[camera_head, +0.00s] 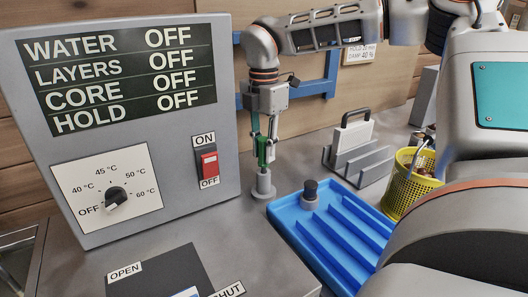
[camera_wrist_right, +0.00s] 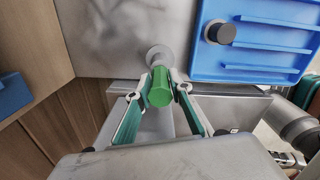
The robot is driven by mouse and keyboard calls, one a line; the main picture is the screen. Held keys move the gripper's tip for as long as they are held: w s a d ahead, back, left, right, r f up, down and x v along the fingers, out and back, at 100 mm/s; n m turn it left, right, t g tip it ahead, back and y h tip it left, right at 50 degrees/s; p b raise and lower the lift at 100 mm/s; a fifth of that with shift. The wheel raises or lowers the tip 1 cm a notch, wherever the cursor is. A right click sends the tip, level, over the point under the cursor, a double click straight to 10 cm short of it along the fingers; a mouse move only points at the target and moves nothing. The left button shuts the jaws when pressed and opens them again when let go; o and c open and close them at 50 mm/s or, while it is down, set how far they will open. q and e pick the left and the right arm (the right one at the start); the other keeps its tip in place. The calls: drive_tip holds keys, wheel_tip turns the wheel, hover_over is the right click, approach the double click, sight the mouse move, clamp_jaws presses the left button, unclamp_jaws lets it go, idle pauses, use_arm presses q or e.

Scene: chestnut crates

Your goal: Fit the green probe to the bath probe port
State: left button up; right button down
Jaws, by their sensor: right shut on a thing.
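The green probe (camera_head: 262,152) is upright between the fingers of my right gripper (camera_head: 266,158), which is shut on it. In the right wrist view the probe's round green end (camera_wrist_right: 159,97) shows between the two fingers. A grey round fitting (camera_head: 263,187), seemingly the bath probe port, stands on the bench directly below the probe. It also shows just beyond the probe in the wrist view (camera_wrist_right: 158,52). I cannot tell whether the probe's lower end is inside it or just above. My left gripper is not in view.
A grey control panel (camera_head: 226,120) stands close on the left. A blue tray (camera_head: 330,262) with a dark-topped round piece (camera_head: 310,190) lies to the right. Behind it are a grey rack (camera_head: 352,172) and a yellow basket (camera_head: 405,188). Bare bench lies in front of the fitting.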

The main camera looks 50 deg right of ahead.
sight(264, 139)
drive_tip(key=shift+r, duration=2.7)
